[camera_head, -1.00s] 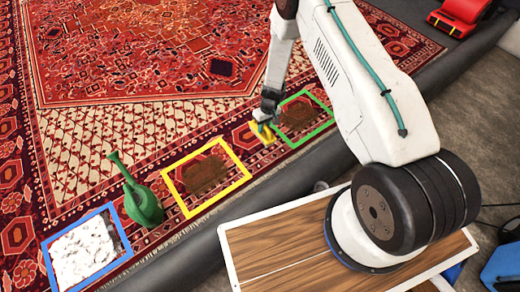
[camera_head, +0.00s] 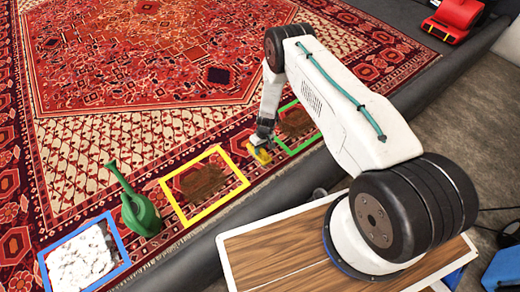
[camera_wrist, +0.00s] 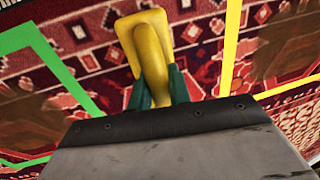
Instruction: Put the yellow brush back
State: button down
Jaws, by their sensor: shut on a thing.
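The yellow brush (camera_head: 262,156) is at the rug's near side, in the gap between the yellow frame (camera_head: 240,176) and the green frame (camera_head: 306,146). My gripper (camera_head: 259,143) is shut on it from above. In the wrist view the yellow brush (camera_wrist: 148,50) stands up between the green fingers of my gripper (camera_wrist: 160,88). The green frame (camera_wrist: 60,62) is on the left there and the yellow frame (camera_wrist: 231,45) on the right. I cannot tell whether the brush touches the rug.
A green watering can (camera_head: 140,212) stands between the yellow frame and a blue frame (camera_head: 122,240) holding white foam (camera_head: 80,257). Brown stains lie inside the yellow and green frames. A dark padded edge (camera_head: 190,262) borders the rug. A red machine (camera_head: 456,18) is at the far right.

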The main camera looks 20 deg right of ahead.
jog(key=c, duration=1.3)
grip_release()
jog(key=shift+f, duration=0.1)
notch_tip(320, 180, up, 12)
jog(key=d, duration=0.2)
jog(key=shift+w, duration=0.4)
